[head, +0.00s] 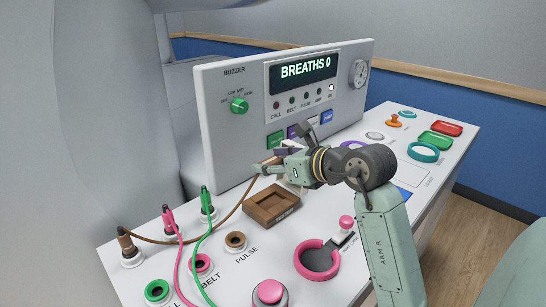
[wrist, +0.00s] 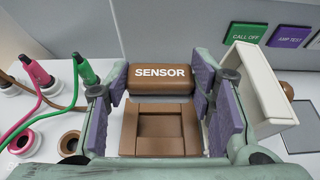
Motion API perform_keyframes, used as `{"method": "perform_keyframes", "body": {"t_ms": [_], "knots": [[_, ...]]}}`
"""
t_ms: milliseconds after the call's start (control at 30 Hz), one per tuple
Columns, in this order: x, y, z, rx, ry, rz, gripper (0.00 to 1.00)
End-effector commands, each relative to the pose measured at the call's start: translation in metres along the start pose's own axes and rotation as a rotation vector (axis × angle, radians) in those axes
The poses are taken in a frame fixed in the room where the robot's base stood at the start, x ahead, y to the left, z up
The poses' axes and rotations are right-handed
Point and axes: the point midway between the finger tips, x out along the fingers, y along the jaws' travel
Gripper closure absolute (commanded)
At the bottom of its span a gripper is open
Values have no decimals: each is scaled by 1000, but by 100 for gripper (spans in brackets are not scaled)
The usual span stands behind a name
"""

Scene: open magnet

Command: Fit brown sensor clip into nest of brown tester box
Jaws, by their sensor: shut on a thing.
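The brown sensor clip (wrist: 161,80), lettered SENSOR in white, is between the purple pads of my gripper (wrist: 160,88) in the wrist view. My gripper (head: 268,169) is shut on it, above and behind the brown tester box in the head view. The clip is mostly hidden by the fingers there. The brown tester box (head: 253,212) lies on the white counter, with an empty rectangular nest in its top. In the wrist view the tester box (wrist: 126,145) shows below the clip, between the fingers. A brown cable (head: 226,217) runs from a brown plug to my gripper.
The upright grey panel (head: 225,150) with a BREATHS 0 display stands close behind my gripper. Pink and green plugs (head: 205,203) with cables stand left of the tester box. A pink ring (head: 301,268) lies in front. A cream holder (wrist: 250,95) stands right of the fingers.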

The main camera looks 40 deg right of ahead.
Motion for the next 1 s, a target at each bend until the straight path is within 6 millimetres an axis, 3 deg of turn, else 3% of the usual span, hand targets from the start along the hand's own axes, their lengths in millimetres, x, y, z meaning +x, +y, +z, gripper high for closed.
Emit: {"method": "perform_keyframes", "body": {"t_ms": [500,1000], "knots": [[21,0,-51,-1,-1,-1,78],[23,0,-56,0,0,-1,78]]}}
